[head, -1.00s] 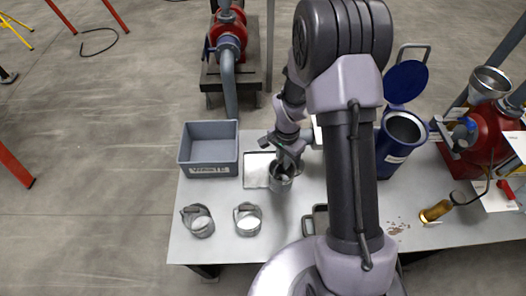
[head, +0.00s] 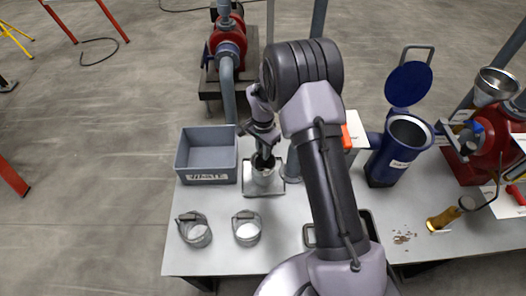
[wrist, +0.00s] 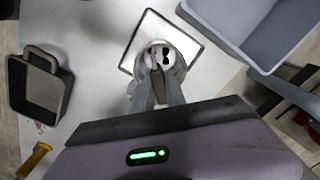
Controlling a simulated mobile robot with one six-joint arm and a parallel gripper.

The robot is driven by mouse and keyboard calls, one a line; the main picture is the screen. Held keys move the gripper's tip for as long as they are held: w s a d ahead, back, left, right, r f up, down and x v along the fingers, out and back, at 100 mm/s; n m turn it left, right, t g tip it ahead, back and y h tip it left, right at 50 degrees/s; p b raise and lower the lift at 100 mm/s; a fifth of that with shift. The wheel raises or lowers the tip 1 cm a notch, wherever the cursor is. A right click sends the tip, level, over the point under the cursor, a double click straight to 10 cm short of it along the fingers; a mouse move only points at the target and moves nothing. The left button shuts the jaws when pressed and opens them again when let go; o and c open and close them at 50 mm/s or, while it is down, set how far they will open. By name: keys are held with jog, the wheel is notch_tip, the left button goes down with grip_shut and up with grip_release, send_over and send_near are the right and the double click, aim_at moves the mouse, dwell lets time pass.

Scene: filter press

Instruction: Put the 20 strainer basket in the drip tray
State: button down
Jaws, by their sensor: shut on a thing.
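My gripper (head: 264,160) is shut on the handle of a grey metal strainer basket (head: 264,178). In the wrist view the basket (wrist: 159,52) hangs or stands upright below the fingers, with dark openings showing. No number on it can be read. The drip tray (head: 278,189), a shallow square metal tray with a thin rim, lies on the table directly under the basket. In the wrist view the tray (wrist: 185,37) surrounds the basket on its visible sides. I cannot tell whether the basket touches the tray floor.
A grey waste bin (head: 208,178) stands just left of the tray. Two other strainer baskets (head: 194,231) (head: 247,230) stand at the front left. A blue lidded housing (head: 380,165) stands to the right. A dark handled pan (wrist: 40,88) is partly hidden by my arm in the head view.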

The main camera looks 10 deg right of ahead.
jog(key=c, duration=1.4)
grip_release()
jog(key=shift+f, duration=0.1)
jog(key=shift+o, duration=0.2)
